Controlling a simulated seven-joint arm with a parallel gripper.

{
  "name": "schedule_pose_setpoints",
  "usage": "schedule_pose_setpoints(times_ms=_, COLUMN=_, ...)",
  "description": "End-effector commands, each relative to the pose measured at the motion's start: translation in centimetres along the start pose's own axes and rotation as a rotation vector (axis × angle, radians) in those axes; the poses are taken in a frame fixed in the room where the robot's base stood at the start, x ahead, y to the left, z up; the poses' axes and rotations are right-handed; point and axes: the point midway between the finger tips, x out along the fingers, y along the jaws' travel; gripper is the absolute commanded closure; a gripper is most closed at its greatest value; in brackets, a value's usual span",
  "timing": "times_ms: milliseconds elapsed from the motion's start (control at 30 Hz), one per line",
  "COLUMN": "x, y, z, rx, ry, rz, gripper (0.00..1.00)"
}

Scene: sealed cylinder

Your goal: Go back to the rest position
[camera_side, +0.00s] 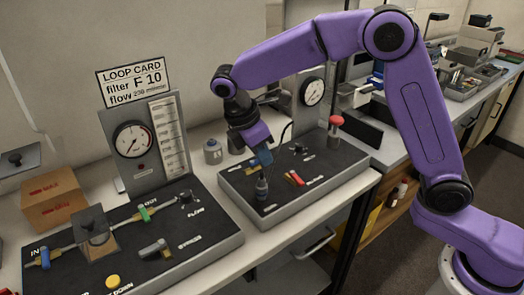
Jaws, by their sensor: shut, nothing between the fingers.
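My gripper (259,162) is shut, with nothing held between its fingers. It points down over the right-hand black panel (332,168). A small dark bottle-shaped fitting (262,187) stands on that panel just below my fingertips; whether they touch it I cannot tell. My purple arm reaches in from the right, bent high over the bench.
The left panel (205,238) carries a gauge (132,139), valves and a yellow button (113,281). The right panel has a red lever (294,178), a red knob (336,121) and a gauge (314,92). A grey canister (213,151) stands behind. A cardboard box (52,199) is at left.

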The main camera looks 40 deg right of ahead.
Motion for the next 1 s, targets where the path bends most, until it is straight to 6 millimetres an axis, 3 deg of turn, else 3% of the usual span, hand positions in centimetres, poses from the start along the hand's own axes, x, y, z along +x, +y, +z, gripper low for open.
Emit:
schedule_pose_setpoints(times_ms=167, x=-0.9, y=0.0, z=0.0, rx=0.0, ry=0.001, rz=0.0, gripper=1.0)
schedule_pose_setpoints(times_ms=633, x=-1.1, y=-0.8, z=0.4, rx=0.007, ry=0.014, rz=0.006, gripper=1.0)
schedule_pose_setpoints(times_ms=767, x=-1.1, y=-2.7, z=1.4, rx=0.03, ry=0.051, rz=0.017, gripper=1.0)
schedule_pose_setpoints(times_ms=1000, x=-0.6, y=-7.9, z=4.3, rx=0.09, ry=0.142, rz=0.03, gripper=1.0)
